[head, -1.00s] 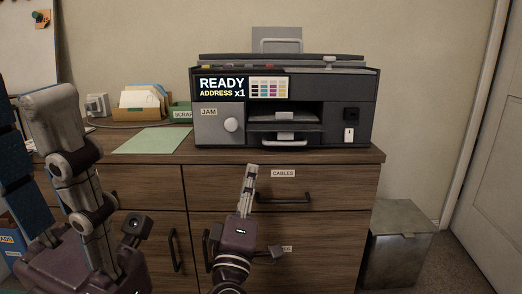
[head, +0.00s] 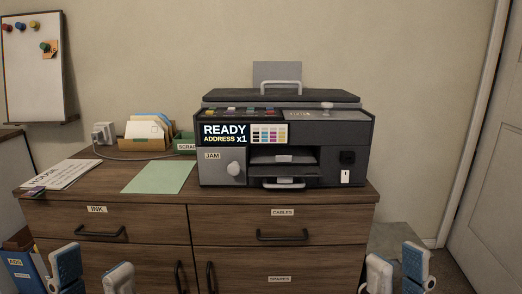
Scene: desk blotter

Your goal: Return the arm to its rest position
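My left gripper (head: 92,272) shows at the bottom left edge, and only its fingertips are in view. My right gripper (head: 396,268) shows at the bottom right edge in the same way, fingertips apart and empty. Both are in front of the wooden cabinet and touch nothing that I can see. The rest of both arms is out of view.
A dark printer (head: 340,133) stands on the wooden cabinet (head: 280,226). A green sheet (head: 160,177), printed papers (head: 62,174) and an envelope box (head: 147,131) lie to its left. A blue binder (head: 22,272) stands at lower left. The drawers are shut.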

